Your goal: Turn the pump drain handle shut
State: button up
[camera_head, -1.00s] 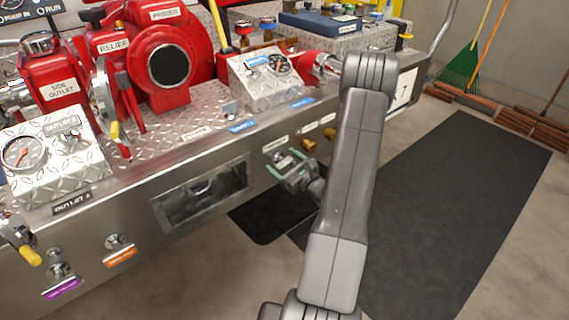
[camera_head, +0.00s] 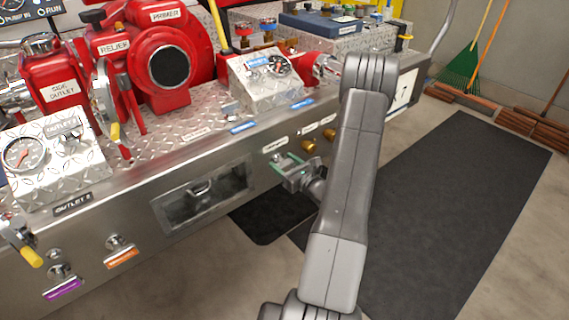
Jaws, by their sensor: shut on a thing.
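The pump drain handle (camera_head: 283,160) is on the steel front panel, under a small white label whose text is too small to read. My gripper (camera_head: 286,161) is at this handle, with its green-tipped fingers on either side of it, shut on it. The fingers and gripper body hide most of the handle, so its exact angle is hard to tell. My grey arm comes in from the lower right.
Two brass knobs (camera_head: 308,146) sit to the right on the panel, close to my arm. A recessed window (camera_head: 205,193) is to the left. Orange (camera_head: 122,258) and purple (camera_head: 63,289) pull handles stick out at lower left. Dark mats (camera_head: 450,210) cover open floor at right.

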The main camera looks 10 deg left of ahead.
jog(key=o, duration=1)
jog(key=shift+d, duration=0.1)
jog(key=p+v, duration=0.1)
jog(key=v, duration=1.2)
jog(key=shift+s+d, duration=0.2)
jog(key=shift+s, duration=0.05)
jog(key=shift+a, duration=0.1)
jog(key=b+x, duration=0.1)
jog(key=x, duration=1.2)
jog(key=shift+w+a, duration=0.3)
jog(key=shift+d+n, duration=0.1)
jog(key=shift+n, duration=0.3)
